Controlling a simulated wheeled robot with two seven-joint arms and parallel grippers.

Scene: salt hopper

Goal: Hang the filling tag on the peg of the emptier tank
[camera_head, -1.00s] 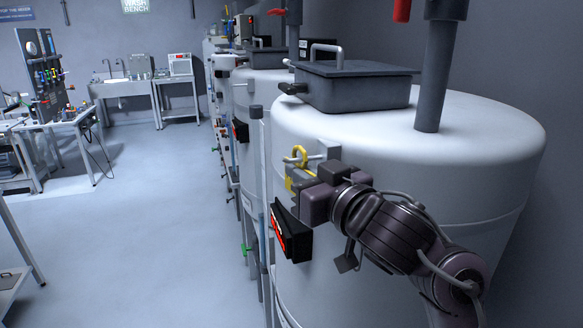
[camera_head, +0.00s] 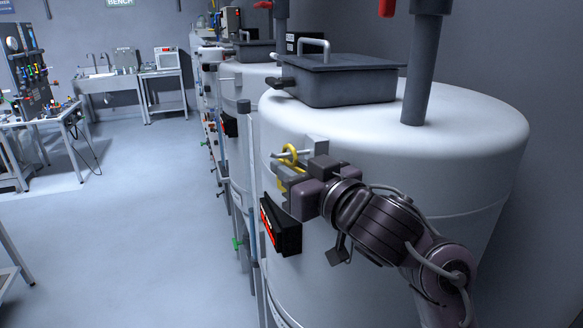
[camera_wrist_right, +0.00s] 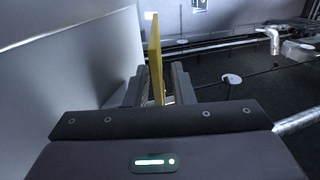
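The yellow filling tag (camera_head: 284,184) is at the front of the nearest white tank (camera_head: 400,180), its ring (camera_head: 288,156) at a light peg (camera_head: 279,155) that sticks out from a grey bracket (camera_head: 317,147). The ring looks to be around the peg, but small size leaves this unsure. My right gripper (camera_head: 291,178) is at the tag, just below the peg. In the right wrist view the tag (camera_wrist_right: 155,55) stands edge-on between the fingers (camera_wrist_right: 157,85), which look shut on it. My left gripper is out of view.
A black box with a red display (camera_head: 281,228) is on the tank below my right gripper. A dark lidded hatch (camera_head: 345,80) and a grey pipe (camera_head: 424,75) top the tank. More tanks (camera_head: 240,85) stand behind. The floor (camera_head: 130,230) at left is clear.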

